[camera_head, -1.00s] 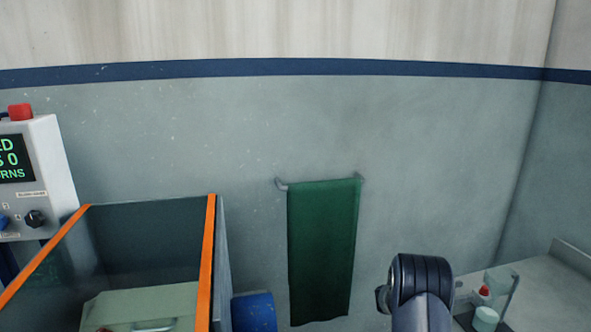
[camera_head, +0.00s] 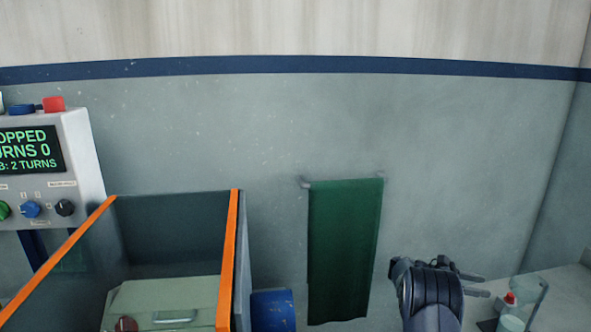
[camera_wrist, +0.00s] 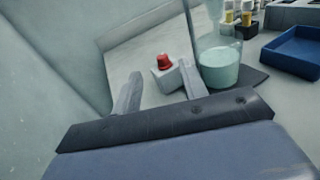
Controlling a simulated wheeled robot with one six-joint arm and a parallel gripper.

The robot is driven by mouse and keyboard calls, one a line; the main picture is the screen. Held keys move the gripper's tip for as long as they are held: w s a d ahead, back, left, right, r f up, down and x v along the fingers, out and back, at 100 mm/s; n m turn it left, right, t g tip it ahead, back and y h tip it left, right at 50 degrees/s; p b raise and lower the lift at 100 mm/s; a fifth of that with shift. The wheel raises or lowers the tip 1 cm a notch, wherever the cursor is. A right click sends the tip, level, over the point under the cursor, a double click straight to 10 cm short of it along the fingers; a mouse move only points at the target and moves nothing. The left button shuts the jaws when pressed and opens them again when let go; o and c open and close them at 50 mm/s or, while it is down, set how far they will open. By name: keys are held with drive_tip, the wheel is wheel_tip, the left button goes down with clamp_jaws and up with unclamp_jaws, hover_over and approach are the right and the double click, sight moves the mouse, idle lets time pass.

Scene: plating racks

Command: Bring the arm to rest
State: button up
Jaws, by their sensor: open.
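My arm shows at the lower right of the head view, with my gripper (camera_head: 478,284) pointing right, towards the bench in the corner. In the wrist view my gripper (camera_wrist: 160,92) is open, its two grey fingers apart with nothing held between them. Beyond the fingertips stands a small white block with a red top (camera_wrist: 165,63). A clear beaker of pale green liquid (camera_wrist: 218,62) stands to the right of it, close to the right finger in the picture.
A control box (camera_head: 45,165) with a display reading "OPPED" stands at the left. An orange-edged tank (camera_head: 233,260) holds a green box (camera_head: 165,295). A green towel (camera_head: 343,250) hangs on the wall. A blue tray (camera_wrist: 292,52) and small yellow-capped bottles (camera_wrist: 246,14) stand on the bench (camera_head: 570,300).

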drive_tip(key=shift+w+d+r+m+g+y, duration=0.2)
drive_tip(key=shift+d+m+g+y, duration=0.2)
drive_tip(key=shift+y, duration=0.15)
drive_tip(key=shift+w+d+r+m+g+y, duration=0.2)
drive_tip(key=shift+d+m+g+y, duration=0.2)
drive_tip(key=shift+y, duration=0.15)
drive_tip(key=shift+w+d+r+m+y, duration=0.15)
drive_tip(key=shift+d+m+y, duration=0.1)
drive_tip(key=shift+y, duration=0.4)
drive_tip(key=shift+w+d+r+m+y, duration=0.1)
drive_tip(key=shift+w+d+m+y, duration=0.1)
drive_tip(key=shift+y, duration=0.45)
drive_tip(key=shift+s+d+f, duration=0.25)
drive_tip(key=shift+s+d, duration=0.05)
drive_tip(key=shift+d, duration=0.15)
